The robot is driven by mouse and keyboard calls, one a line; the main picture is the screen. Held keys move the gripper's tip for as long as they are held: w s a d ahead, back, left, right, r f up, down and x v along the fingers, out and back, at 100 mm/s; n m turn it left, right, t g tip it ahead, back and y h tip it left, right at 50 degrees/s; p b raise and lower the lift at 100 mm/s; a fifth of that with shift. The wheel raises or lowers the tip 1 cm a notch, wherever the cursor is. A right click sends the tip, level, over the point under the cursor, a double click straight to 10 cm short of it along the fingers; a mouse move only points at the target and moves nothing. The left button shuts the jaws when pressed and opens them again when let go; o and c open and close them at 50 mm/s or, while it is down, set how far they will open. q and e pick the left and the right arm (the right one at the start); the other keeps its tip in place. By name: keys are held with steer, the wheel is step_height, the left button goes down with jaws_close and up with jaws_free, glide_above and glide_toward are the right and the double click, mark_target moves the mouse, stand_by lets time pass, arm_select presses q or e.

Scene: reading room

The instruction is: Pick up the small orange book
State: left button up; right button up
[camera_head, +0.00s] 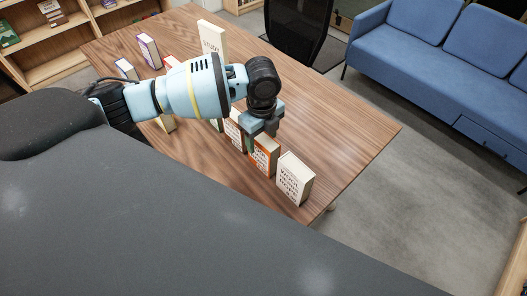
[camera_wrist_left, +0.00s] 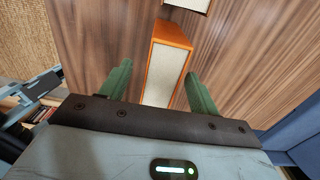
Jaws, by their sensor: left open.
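The small orange book (camera_head: 265,157) stands upright on the wooden table near its front edge, in a loose row with other books. In the left wrist view the orange book (camera_wrist_left: 167,62) shows its top, with pale pages and an orange cover. My left gripper (camera_head: 256,140) hangs just over the orange book in the head view. In the wrist view its two green fingers (camera_wrist_left: 158,90) are apart, one on each side of the book, with gaps visible. How far down they reach beside it is hard to tell. My right gripper is not in view.
A cream book (camera_head: 294,179) stands just right of the orange one, and another pale book (camera_head: 235,131) stands to its left. A tall white book (camera_head: 212,40) and a purple book (camera_head: 149,50) stand farther back. The table's right part (camera_head: 345,125) is clear.

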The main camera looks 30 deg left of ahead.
arm_select(q)
steer(key=shift+d+f, duration=0.2)
steer(key=shift+f, duration=2.6)
steer(key=c, duration=1.2)
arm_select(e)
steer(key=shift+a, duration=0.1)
arm_select(q)
steer(key=shift+r, duration=0.1)
